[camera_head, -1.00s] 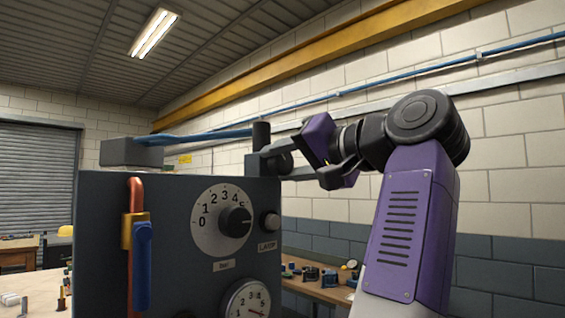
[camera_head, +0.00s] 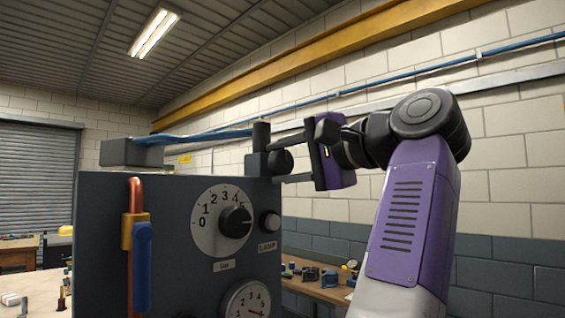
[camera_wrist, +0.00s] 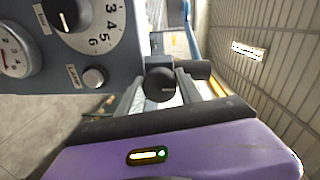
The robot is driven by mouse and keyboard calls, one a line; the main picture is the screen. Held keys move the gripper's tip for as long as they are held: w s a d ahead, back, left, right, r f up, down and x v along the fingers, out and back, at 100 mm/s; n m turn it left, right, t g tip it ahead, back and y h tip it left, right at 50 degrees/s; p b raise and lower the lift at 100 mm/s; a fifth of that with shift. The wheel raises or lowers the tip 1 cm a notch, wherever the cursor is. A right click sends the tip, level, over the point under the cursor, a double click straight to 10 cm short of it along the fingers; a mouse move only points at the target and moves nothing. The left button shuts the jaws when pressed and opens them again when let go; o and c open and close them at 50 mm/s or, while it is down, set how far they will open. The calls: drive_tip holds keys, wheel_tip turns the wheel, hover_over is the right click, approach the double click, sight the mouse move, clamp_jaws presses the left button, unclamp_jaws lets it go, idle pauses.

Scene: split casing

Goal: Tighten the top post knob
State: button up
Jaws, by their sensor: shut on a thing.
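The top post knob (camera_head: 280,161) is a round black knob on the side of the dark post (camera_head: 261,134) at the top right corner of the casing. My gripper (camera_head: 279,160) reaches it from the right, one finger above and one below, and is shut on it. In the wrist view the knob (camera_wrist: 160,84) sits between my two grey fingers (camera_wrist: 161,88). The exact contact of the fingertips is hard to see.
The grey casing (camera_head: 180,255) carries a numbered dial (camera_head: 234,221), a lamp button (camera_head: 270,221), a gauge (camera_head: 247,301) and a copper pipe with a blue lever (camera_head: 142,265). Blue cables run from a grey box (camera_head: 131,152) to the post. A workbench (camera_head: 325,290) stands behind.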

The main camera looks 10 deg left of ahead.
drive_tip(key=shift+w+d+f, duration=0.1)
drive_tip(key=shift+f, duration=0.15)
drive_tip(key=o, duration=1.3)
drive_tip(key=shift+o, duration=0.2)
drive_tip(key=shift+r, duration=0.1)
drive_tip(key=b+v, duration=0.3)
drive_tip(key=v, duration=0.4)
drive_tip(key=shift+s+d, duration=0.3)
